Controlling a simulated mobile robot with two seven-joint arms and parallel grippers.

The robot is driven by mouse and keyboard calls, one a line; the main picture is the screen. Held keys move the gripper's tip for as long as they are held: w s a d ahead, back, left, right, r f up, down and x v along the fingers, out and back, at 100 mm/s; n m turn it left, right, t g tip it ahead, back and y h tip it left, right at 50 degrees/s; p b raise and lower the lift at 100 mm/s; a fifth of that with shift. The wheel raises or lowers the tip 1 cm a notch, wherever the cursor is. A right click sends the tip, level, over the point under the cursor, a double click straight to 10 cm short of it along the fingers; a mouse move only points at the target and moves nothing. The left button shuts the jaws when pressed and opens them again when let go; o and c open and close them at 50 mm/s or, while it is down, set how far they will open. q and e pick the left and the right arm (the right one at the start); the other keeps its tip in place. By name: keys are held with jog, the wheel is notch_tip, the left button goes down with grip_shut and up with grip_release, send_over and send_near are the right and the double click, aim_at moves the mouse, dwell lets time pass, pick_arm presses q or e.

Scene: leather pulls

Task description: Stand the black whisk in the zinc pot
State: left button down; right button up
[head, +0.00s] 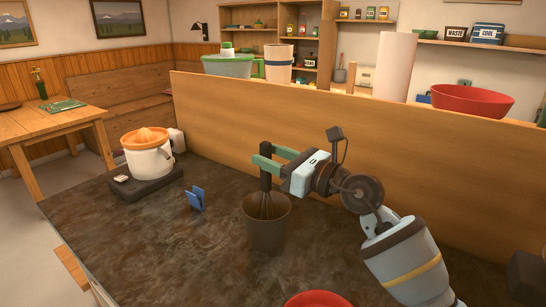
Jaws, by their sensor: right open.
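The black whisk (265,180) stands nearly upright with its handle up. Its wire end goes down into the mouth of the dark zinc pot (266,232), and its lower tip is hidden inside. The pot stands upright on the dark counter. My right gripper (262,157) reaches in from the right at the height of the whisk's handle. Its green fingers are open, one on either side of the handle; I cannot tell whether either touches it. My left gripper is not in view.
A blue folded card (196,199) stands left of the pot. An orange-topped juicer (148,153) sits on a dark base farther left. A red bowl (318,299) is at the front edge. A wooden partition (215,112) runs behind.

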jog(key=shift+s+d, duration=0.2)
jog(key=shift+d, duration=0.1)
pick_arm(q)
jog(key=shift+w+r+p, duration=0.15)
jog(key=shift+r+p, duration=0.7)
pick_arm(e)
jog(key=v, duration=0.7)
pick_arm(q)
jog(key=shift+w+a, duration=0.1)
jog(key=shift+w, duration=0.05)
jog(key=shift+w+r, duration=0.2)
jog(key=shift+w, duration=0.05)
pick_arm(e)
jog(key=shift+s+f, duration=0.1)
